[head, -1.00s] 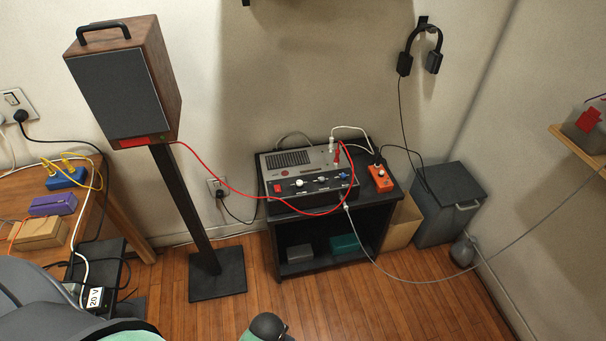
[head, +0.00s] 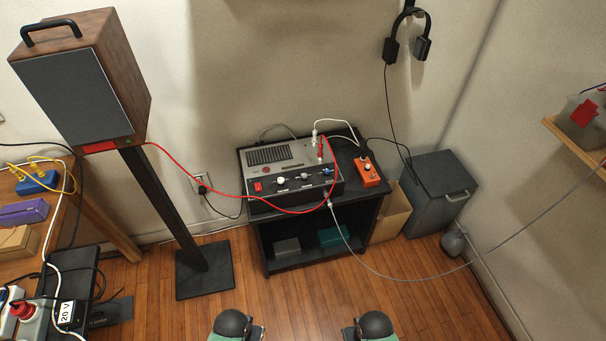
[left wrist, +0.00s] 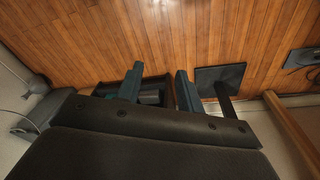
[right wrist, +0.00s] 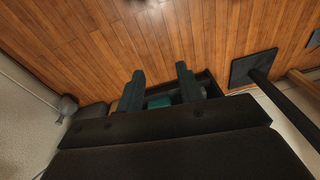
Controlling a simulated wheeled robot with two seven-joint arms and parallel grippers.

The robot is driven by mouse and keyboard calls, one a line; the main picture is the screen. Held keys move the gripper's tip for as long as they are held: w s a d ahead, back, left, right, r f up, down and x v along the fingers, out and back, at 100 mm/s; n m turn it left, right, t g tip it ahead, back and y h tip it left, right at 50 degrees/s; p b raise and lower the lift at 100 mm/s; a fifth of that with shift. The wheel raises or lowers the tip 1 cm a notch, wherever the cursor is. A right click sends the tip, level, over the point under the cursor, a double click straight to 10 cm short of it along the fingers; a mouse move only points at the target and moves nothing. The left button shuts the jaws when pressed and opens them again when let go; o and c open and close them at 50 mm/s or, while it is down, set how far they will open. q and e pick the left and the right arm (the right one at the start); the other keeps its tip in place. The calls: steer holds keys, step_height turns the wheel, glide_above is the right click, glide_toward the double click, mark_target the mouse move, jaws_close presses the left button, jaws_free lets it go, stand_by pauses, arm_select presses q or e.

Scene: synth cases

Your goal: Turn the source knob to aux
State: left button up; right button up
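The grey amplifier (head: 275,158) sits on a low black cabinet. Its dark sloping front carries a red switch (head: 258,187), a white knob (head: 281,181), a small dark control (head: 305,175) and a blue-tipped control (head: 326,171). The lettering is too small to read, so I cannot tell which is the source knob or where it points. In the left wrist view my left gripper (left wrist: 158,75) has its fingers apart, with nothing between them. In the right wrist view my right gripper (right wrist: 160,75) is likewise open and empty. Both are well short of the amplifier.
A red cable (head: 220,189) hangs across the amplifier's front. An orange box (head: 367,170) stands beside it on the cabinet (head: 350,207). A speaker (head: 85,95) on a stand is left, a grey bin (head: 440,190) right. The floor in front (head: 300,297) is clear.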

steer(key=shift+w+r, duration=0.15)
steer(key=shift+w, duration=0.1)
arm_select(q)
steer(key=shift+o, duration=0.4)
